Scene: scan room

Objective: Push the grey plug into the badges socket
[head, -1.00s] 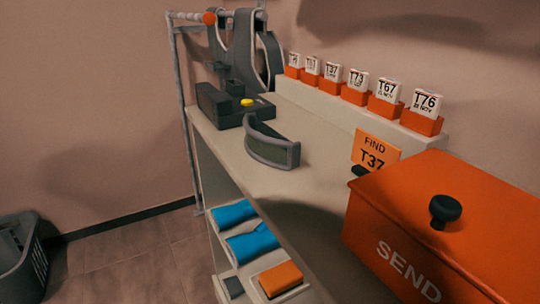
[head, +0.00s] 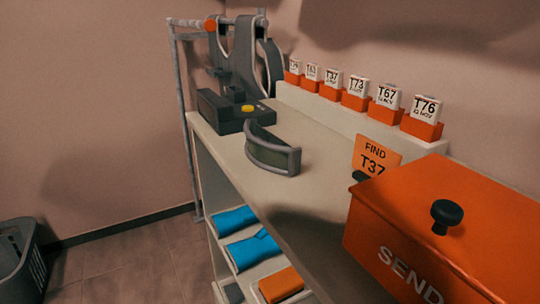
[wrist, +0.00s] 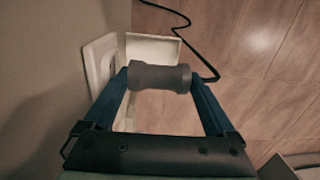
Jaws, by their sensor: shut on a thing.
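A white socket plate (wrist: 101,62) is on the wall just left of the plug's left end. The left finger partly covers the space between them, so I cannot tell whether plug and socket touch. No label is readable on the plate. A black cable (wrist: 201,50) runs over the floor toward the plug's right side. My gripper, the plug and the socket are not in the head view.
A white panel (wrist: 152,48) stands out behind the plug. The head view shows a shelf unit (head: 300,200) with an orange SEND box (head: 400,220), several number badges (head: 357,85) in orange holders, a black device (head: 222,110) and a grey visor (head: 272,155). A basket (head: 22,260) stands at far left.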

